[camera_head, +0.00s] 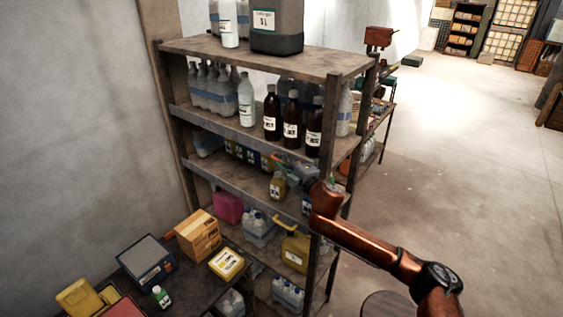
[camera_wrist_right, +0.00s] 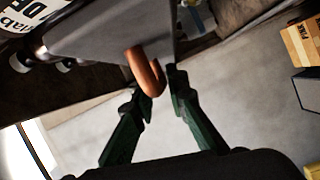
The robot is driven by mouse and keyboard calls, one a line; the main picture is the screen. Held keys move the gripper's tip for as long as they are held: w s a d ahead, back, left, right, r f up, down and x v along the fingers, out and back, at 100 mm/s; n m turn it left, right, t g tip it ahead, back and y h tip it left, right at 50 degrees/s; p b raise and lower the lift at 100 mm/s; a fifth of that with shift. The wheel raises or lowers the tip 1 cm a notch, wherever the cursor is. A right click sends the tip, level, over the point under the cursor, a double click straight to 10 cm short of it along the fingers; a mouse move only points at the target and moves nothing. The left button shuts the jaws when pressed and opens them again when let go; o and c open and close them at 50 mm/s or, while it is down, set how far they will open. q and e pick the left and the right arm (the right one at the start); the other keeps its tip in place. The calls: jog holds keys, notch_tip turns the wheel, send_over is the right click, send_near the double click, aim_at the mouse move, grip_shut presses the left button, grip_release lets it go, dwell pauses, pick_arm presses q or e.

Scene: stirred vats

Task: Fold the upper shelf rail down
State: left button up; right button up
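The upper shelf rail (camera_head: 222,132) is a grey strip along the front edge of the shelf that holds the brown bottles. In the right wrist view a grey panel (camera_wrist_right: 105,40), which looks like this rail, fills the upper part. A copper-coloured hook-shaped handle (camera_wrist_right: 150,78) sticks out from it. My right gripper (camera_wrist_right: 160,84) is open, its two dark green fingers on either side of the hook's end. I cannot tell whether they touch it. In the head view my right gripper (camera_head: 284,163) is small and partly hidden, close to the rail. My left gripper is not in view.
Brown bottles (camera_head: 291,120) and clear bottles (camera_head: 246,100) stand just behind the rail. A lower rail (camera_head: 235,188) and a yellow jug (camera_head: 295,249) are below. A low table with boxes (camera_head: 198,235) stands at the left.

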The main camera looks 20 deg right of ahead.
grip_shut()
jog(key=shift+s+a+f+n+t+b, duration=0.1)
jog(key=shift+f+n+t+b, duration=0.3)
jog(key=shift+b, duration=0.6)
pick_arm(q)
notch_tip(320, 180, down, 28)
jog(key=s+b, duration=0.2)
jog(key=b, duration=2.3)
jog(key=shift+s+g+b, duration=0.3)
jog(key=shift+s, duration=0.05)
pick_arm(e)
notch_tip(320, 180, down, 6)
jog(key=n+y, duration=0.2)
jog(key=n, duration=0.3)
jog(key=n+t+y, duration=0.1)
jog(key=n+y, duration=0.1)
jog(key=n, duration=0.4)
jog(key=n+t+y, duration=0.1)
jog(key=n+y, duration=0.1)
jog(key=n, duration=0.4)
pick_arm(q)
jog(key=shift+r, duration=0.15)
pick_arm(e)
jog(key=shift+r, duration=0.15)
